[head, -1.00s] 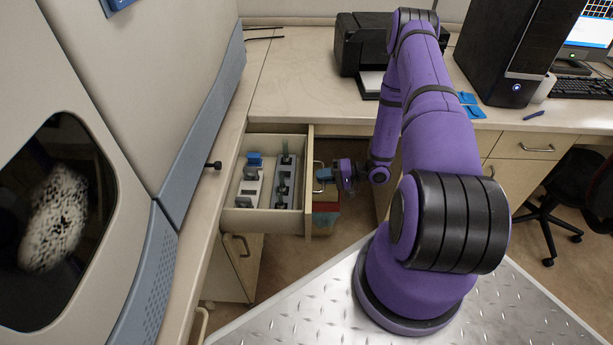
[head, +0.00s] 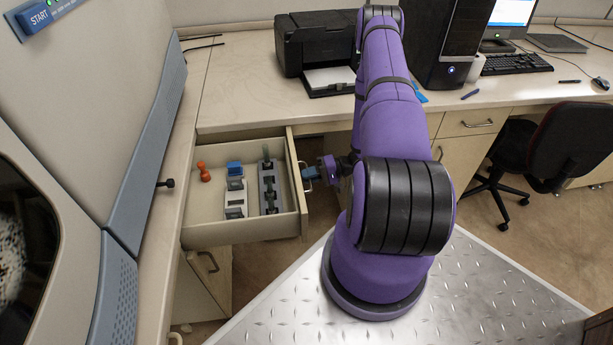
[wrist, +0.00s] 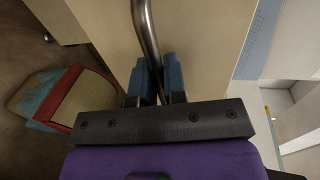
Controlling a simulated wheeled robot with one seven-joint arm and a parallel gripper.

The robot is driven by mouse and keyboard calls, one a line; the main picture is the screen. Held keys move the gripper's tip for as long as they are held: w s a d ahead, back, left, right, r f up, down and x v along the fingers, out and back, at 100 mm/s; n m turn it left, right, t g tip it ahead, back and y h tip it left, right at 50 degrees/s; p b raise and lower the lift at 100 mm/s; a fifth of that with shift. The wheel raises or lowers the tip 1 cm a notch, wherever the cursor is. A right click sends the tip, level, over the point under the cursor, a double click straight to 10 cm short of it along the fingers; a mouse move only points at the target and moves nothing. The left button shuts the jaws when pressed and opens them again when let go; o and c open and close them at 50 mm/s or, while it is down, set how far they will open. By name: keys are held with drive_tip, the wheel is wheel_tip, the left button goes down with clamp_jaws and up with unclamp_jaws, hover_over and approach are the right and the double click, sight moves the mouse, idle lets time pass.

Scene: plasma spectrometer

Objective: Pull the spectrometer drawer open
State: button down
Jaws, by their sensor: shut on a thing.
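The pale drawer (head: 235,236) stands well open under the counter at the left in the head view, with its front panel facing right. Its curved metal handle (head: 304,168) is on that panel. My gripper (head: 312,173) is at the handle, with its blue fingers close around it. In the wrist view the metal handle (wrist: 147,35) runs down between the blue fingers (wrist: 157,82), which are shut on it, against the pale drawer front (wrist: 205,45). The spot where the fingers grip is partly hidden.
The drawer holds an orange-red piece (head: 204,172), a white holder (head: 235,195) and a grey holder (head: 269,190). The spectrometer (head: 95,120) stands at left, with a black knob (head: 166,183) beside it. A printer (head: 315,45) is on the counter. A red-edged box (wrist: 66,98) lies below.

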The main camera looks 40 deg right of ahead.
drive_tip(key=c, duration=1.2)
unclamp_jaws()
drive_tip(key=v, duration=1)
drive_tip(key=shift+s+d, duration=0.25)
drive_tip(key=shift+d, duration=0.05)
drive_tip(key=shift+r, duration=0.1)
drive_tip(key=shift+r, duration=0.1)
